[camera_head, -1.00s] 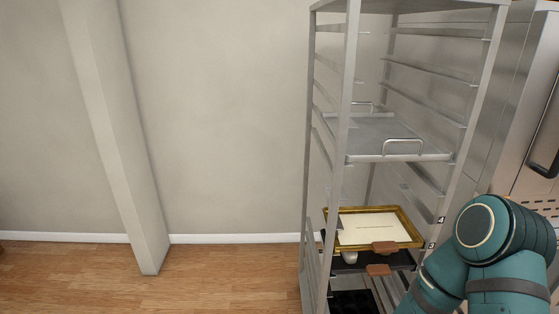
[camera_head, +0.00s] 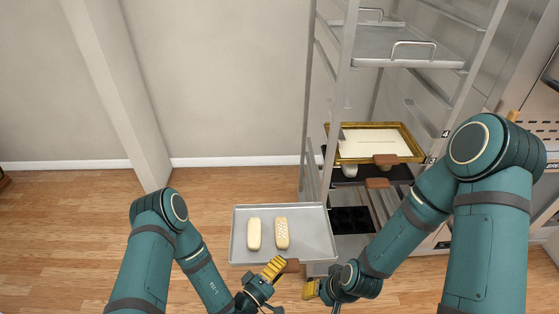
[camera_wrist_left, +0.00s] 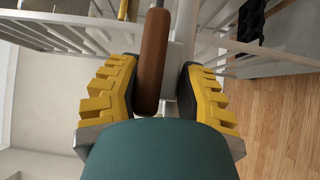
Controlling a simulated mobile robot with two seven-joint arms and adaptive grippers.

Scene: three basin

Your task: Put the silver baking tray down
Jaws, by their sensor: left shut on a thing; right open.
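The silver baking tray (camera_head: 242,240) is in the head view, low in the middle, just left of the rack's lower part. It looks about level, with the wood floor showing around it. Two pale loaves (camera_head: 254,233) lie on it, the right one dotted. My left gripper (camera_head: 276,269) is shut on the tray's brown handle (camera_head: 291,265) at its front edge. In the left wrist view the handle (camera_wrist_left: 152,60) stands between the yellow fingers. My right gripper (camera_head: 311,290) is open and empty, just right of the handle.
The metal rack (camera_head: 345,100) stands on the right with empty side rails. It holds an upper grey tray (camera_head: 390,45), a gold-rimmed tray (camera_head: 375,128) and a dark tray (camera_head: 350,172) below that. A wall column (camera_head: 120,90) stands at left. The wood floor (camera_head: 70,230) is clear there.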

